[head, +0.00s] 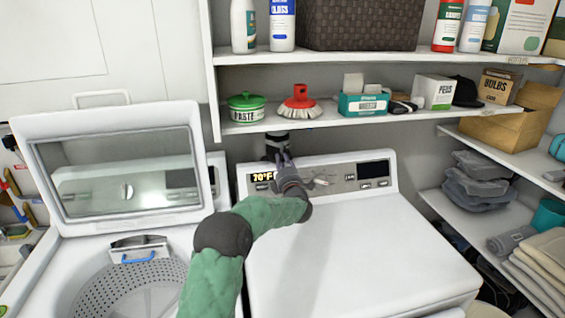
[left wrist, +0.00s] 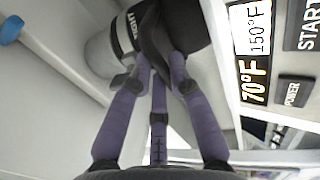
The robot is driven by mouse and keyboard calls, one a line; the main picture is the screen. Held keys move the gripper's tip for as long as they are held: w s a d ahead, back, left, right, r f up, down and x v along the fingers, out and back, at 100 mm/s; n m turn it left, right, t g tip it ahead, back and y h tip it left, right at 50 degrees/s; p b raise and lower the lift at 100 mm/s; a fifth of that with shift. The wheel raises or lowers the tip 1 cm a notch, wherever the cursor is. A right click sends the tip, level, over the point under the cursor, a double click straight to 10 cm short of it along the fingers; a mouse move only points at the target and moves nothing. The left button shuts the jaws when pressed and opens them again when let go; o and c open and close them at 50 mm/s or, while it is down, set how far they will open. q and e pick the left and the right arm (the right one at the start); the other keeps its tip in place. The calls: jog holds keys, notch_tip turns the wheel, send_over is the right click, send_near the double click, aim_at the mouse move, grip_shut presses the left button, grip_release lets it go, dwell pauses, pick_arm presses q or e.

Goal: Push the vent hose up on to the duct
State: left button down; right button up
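The vent hose (left wrist: 182,30) is a thick black piece with a white-lettered band, at the top of the left wrist view. A pale grey round piece, seemingly the duct (left wrist: 102,55), lies beside it on the left; whether they are joined is hidden. In the head view a dark cylinder (head: 276,141) stands behind the dryer panel, below the shelf. My left gripper (left wrist: 160,62) has its purple fingers drawn together on the hose's black part. It also shows in the head view (head: 282,160), small and partly hidden by my arm. My right gripper is out of view.
The white dryer (head: 350,250) and its control panel (head: 325,178) lie under my left arm. An open washer (head: 120,235) is on the left. A shelf (head: 340,121) with a green pot (head: 246,107) and red brush (head: 299,103) hangs above the hose.

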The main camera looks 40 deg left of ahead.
pick_arm(q)
jog(key=shift+r, duration=1.55)
jog(key=c, duration=1.2)
grip_release()
jog(key=shift+o, duration=0.2)
jog(key=shift+f, duration=0.1)
jog(key=shift+d, duration=0.1)
send_near(282, 153)
jog(key=v, duration=0.2)
jog(key=shift+d+f, duration=0.1)
jog(key=shift+d, duration=0.05)
